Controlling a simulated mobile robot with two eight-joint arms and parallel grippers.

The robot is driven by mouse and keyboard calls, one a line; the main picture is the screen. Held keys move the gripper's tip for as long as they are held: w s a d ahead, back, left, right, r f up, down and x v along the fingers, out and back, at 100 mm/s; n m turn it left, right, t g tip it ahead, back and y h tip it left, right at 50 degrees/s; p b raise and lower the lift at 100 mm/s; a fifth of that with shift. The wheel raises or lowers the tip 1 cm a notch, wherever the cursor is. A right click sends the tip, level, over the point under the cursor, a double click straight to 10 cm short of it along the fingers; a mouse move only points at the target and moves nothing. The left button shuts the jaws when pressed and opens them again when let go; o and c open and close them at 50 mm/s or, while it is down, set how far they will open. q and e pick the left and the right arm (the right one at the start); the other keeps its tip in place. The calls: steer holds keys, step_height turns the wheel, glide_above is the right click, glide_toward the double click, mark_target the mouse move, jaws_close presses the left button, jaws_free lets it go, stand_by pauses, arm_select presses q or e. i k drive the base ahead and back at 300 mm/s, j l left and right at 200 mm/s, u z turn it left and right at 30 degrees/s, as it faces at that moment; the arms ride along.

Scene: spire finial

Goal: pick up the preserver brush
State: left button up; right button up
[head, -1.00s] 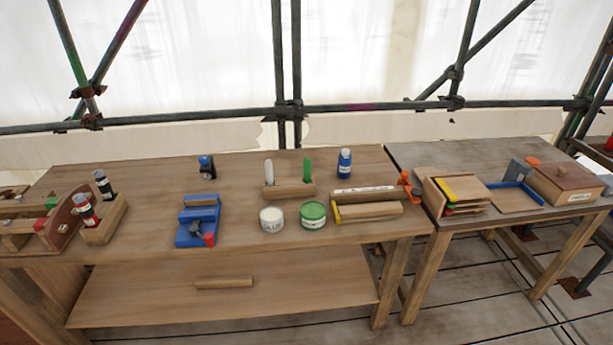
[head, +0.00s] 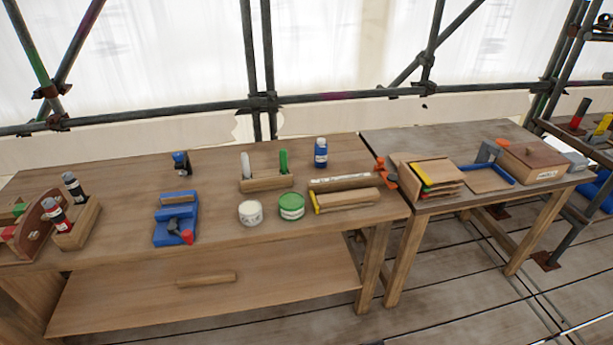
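A wooden block holder (head: 267,183) stands on the long workbench with two upright handles in it. One handle is white (head: 246,164) and the other is green (head: 283,160). Their lower ends are hidden in the block, and I cannot tell which, if either, is the preserver brush. A white tin (head: 250,213) and a green-lidded tin (head: 291,206) stand in front of the holder. Neither of my grippers is in view.
A blue vise-like tool (head: 176,226), a blue bottle (head: 320,153) and wooden bars (head: 346,200) share the workbench (head: 120,190). Red and dark bottles stand in a rack at left. A second table (head: 440,142) at right holds stacked boards and a wooden box (head: 530,161).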

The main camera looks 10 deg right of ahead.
mark_target(282, 157)
steer(key=i+l+u, duration=0.3)
steer(key=i, duration=0.15)
steer(key=i+l+u, duration=0.25)
steer(key=i, duration=0.15)
